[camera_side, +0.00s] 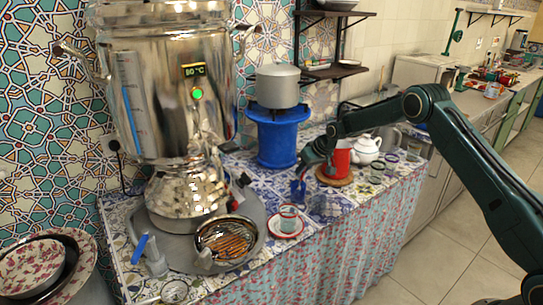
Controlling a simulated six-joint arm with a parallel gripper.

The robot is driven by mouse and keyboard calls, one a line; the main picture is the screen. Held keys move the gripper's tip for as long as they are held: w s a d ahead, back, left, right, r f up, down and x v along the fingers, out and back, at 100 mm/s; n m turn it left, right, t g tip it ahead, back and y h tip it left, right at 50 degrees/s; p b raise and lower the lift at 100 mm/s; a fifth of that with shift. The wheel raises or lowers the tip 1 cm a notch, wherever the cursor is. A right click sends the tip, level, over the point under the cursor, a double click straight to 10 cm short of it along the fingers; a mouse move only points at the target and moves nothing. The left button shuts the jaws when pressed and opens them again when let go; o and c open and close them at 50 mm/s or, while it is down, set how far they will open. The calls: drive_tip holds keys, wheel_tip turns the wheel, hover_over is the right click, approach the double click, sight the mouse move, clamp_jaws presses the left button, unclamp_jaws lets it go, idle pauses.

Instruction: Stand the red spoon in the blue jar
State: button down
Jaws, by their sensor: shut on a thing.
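My gripper (304,178) points down above the patterned tabletop, left of the red container. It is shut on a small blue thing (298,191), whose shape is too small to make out. I cannot make out a red spoon. No blue jar is clear to me either. A red cylindrical container (341,160) stands upright on a round wooden board (335,182), right of my gripper and partly behind my arm.
A large metal samovar (165,90) stands at left. A blue stand (277,137) bears a grey pot (278,86) behind my gripper. A cup (289,218) on a red-rimmed saucer (285,234) stands in front. A white teapot (366,149) and several glasses are at right.

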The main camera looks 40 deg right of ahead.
drive_tip(key=shift+f, duration=0.15)
drive_tip(key=c, duration=1.4)
unclamp_jaws()
drive_tip(key=shift+o, duration=0.2)
drive_tip(key=v, duration=1.3)
drive_tip(key=shift+r, duration=0.4)
drive_tip(key=shift+s, duration=0.1)
